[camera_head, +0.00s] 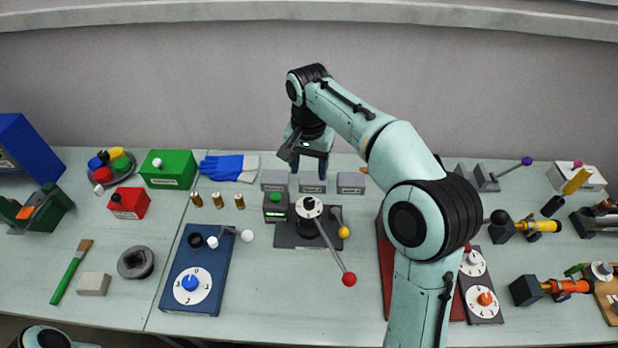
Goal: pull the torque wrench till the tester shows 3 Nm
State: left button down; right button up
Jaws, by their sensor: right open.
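A dark base plate (290,242) lies near the middle of the table. A white-topped round hub (309,207) stands on it, and a long grey lever (330,243) with a red ball (349,279) runs from it toward the front right. This looks like the wrench on its tester. A box with a small green display (275,206) stands at its left; I cannot read a value. My right gripper (309,165) is open and empty behind the hub, over the grey blocks, apart from the lever. My left gripper is out of view.
Three grey blocks (351,183) stand behind the base plate. A short lever with a yellow ball (343,232) is close beside the long lever. A blue dial board (215,255) lies left. My right arm hides part of a red board (384,260). The table in front is clear.

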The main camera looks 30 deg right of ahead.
aim_at(349, 279)
jog(key=k, duration=1.5)
